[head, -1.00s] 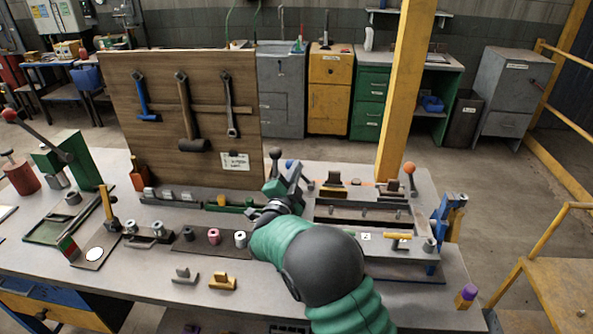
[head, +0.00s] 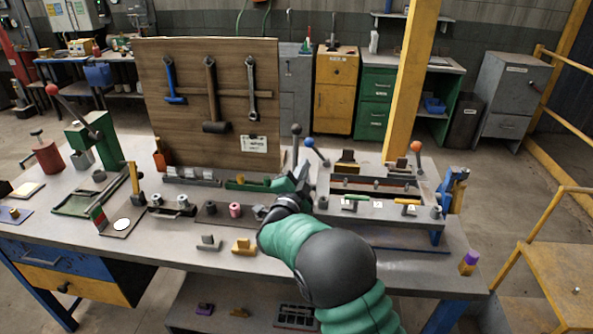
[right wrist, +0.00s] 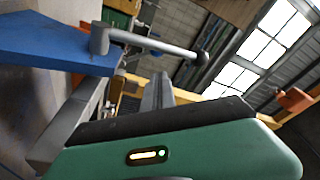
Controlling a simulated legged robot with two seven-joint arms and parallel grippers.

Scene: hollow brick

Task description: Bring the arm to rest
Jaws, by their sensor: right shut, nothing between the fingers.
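My right arm, green and dark grey, comes in from the lower right of the head view. Its gripper (head: 304,174) is over the bench beside the upright levers, pointing away from me. In the right wrist view the grey fingers (right wrist: 157,92) are together, with nothing between them. A grey lever with a dark knob (right wrist: 197,58) shows beyond them; I cannot tell whether the fingers touch anything. In the head view a black-knobbed lever (head: 296,131) and a blue-knobbed lever (head: 310,143) stand near the gripper. My left gripper is out of view.
The grey workbench (head: 140,255) carries a green press (head: 95,140) at left, several small cylinders and a fixture with an orange-knobbed lever (head: 416,147) at right. A tool board (head: 190,60) and a yellow post (head: 408,80) stand behind. The bench's front strip has some clear room.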

